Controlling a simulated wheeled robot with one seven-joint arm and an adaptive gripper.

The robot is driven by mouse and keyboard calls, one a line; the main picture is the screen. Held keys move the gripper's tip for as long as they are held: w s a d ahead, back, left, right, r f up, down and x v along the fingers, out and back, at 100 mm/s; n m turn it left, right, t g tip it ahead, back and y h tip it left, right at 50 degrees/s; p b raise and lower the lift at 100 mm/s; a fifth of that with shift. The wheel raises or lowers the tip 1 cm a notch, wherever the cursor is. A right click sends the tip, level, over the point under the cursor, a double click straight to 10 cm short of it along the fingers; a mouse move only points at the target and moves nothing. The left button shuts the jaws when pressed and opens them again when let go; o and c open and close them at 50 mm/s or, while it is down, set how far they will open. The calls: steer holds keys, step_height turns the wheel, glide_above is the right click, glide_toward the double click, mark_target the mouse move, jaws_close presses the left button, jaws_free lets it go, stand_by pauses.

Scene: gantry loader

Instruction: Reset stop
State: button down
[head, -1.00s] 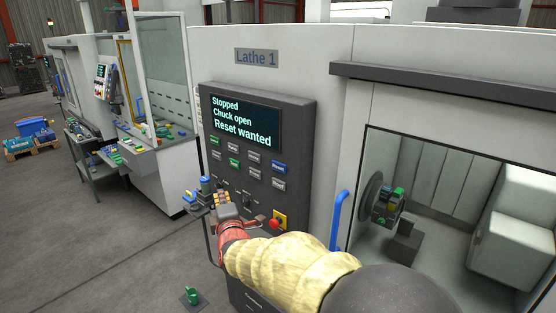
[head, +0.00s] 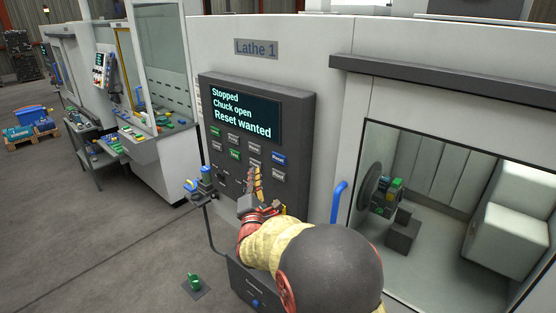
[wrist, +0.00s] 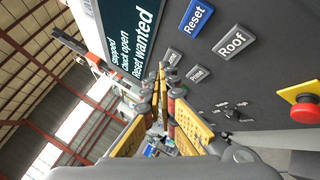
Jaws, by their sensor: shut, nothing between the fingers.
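The Lathe 1 control panel (head: 305,125) has a dark screen (head: 240,115) reading "Stopped", "Chuck open", "Reset wanted". The blue Reset button (head: 278,159) is at the right of the button rows; it also shows in the wrist view (wrist: 197,18). A red mushroom stop button (wrist: 303,98) on a yellow base is at the right edge of the wrist view. In the head view my arm hides most of it. My gripper (head: 257,170) is shut and empty, its fingertips in front of the lower buttons, left of and below Reset. I cannot tell whether the tips touch the panel.
The grey Roof button (wrist: 232,40) sits beside Reset. A selector knob (wrist: 235,113) is lower on the panel. A blue door handle (head: 338,203) stands right of my arm, beside the open lathe chamber with its chuck (head: 377,190). A small stand with blue parts (head: 206,183) is to the left.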

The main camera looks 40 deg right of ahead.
mark_target(272, 156)
steer(key=d+b, duration=0.1)
steer(key=d, duration=0.6)
steer(key=shift+w+d, duration=0.25)
steer(key=shift+w, duration=0.05)
steer(key=shift+d+b, duration=0.15)
steer(key=shift+b, duration=0.15)
stand_by(1.0)
steer(key=shift+d, duration=0.25)
steer(key=shift+d+b, duration=0.4)
steer(key=shift+b, duration=0.2)
stand_by(0.4)
steer(key=shift+a, duration=0.8)
